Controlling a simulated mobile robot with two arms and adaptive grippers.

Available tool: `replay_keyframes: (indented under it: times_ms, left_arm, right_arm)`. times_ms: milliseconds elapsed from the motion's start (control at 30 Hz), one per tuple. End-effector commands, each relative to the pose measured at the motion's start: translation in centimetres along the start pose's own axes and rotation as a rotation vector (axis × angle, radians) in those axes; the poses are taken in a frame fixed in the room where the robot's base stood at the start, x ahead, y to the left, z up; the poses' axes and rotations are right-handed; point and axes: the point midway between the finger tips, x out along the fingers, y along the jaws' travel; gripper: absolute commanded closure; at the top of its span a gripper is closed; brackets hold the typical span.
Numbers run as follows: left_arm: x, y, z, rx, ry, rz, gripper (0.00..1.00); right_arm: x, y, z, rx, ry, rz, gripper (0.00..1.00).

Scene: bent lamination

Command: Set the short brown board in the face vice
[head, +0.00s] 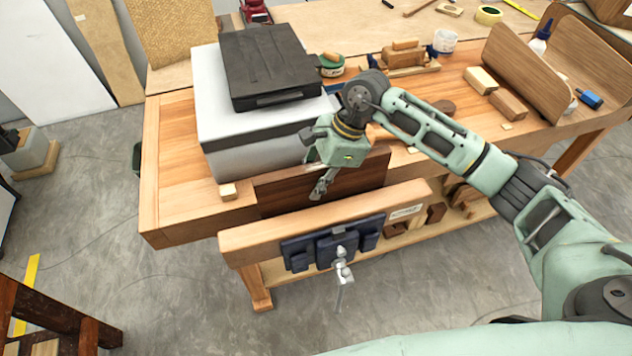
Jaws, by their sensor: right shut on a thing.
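The short brown board (283,191) is dark and stands on its long edge at the bench's front side. It is between the bench edge and the wooden front jaw of the face vice (245,243). Its lower edge is hidden behind that jaw, so I cannot tell how deep it sits or whether the jaw touches it. My right gripper (321,186) points down and is shut on the board near its middle. The vice's dark metal plate and handle (342,268) face the front. My left gripper is not in view.
On the workbench (170,170) a grey-white box (250,150) with a black case (268,65) stands just behind the board. Curved wooden panels (525,75) and blocks stand to the right. The bench's left end is clear.

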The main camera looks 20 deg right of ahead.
Motion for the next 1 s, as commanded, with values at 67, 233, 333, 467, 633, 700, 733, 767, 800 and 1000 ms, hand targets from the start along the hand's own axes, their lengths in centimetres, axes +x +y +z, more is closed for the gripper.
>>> replay_keyframes:
  times_ms: [67,233,333,467,633,700,733,767,800,1000]
  left_arm:
    - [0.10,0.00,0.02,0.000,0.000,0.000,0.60]
    - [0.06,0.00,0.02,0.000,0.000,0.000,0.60]
    - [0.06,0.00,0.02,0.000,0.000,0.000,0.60]
    - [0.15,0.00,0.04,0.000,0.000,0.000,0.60]
    - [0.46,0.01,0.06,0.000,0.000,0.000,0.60]
    - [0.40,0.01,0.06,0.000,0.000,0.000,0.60]
    - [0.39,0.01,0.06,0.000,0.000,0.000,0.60]
    - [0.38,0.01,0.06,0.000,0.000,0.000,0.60]
    - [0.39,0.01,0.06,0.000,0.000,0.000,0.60]
    - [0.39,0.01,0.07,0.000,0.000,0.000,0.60]
  right_arm:
    - [-0.06,-0.08,0.06,-0.001,-0.002,-0.003,1.00]
    - [-0.10,-0.09,0.08,-0.001,-0.002,-0.003,1.00]
    - [-0.10,-0.09,0.07,-0.001,-0.002,-0.003,1.00]
    - [-0.03,-0.09,0.04,-0.001,-0.002,-0.003,1.00]
    - [0.21,-0.09,-0.06,-0.001,-0.002,-0.003,1.00]
    - [0.15,-0.10,-0.03,-0.001,-0.002,-0.003,0.78]
    - [0.15,-0.09,-0.04,-0.001,-0.002,-0.003,0.76]
    - [0.16,-0.09,-0.04,-0.001,-0.002,-0.003,0.73]
    - [0.17,-0.08,-0.05,-0.001,-0.001,-0.003,0.69]
    - [0.23,-0.05,-0.07,0.000,-0.001,-0.002,0.60]
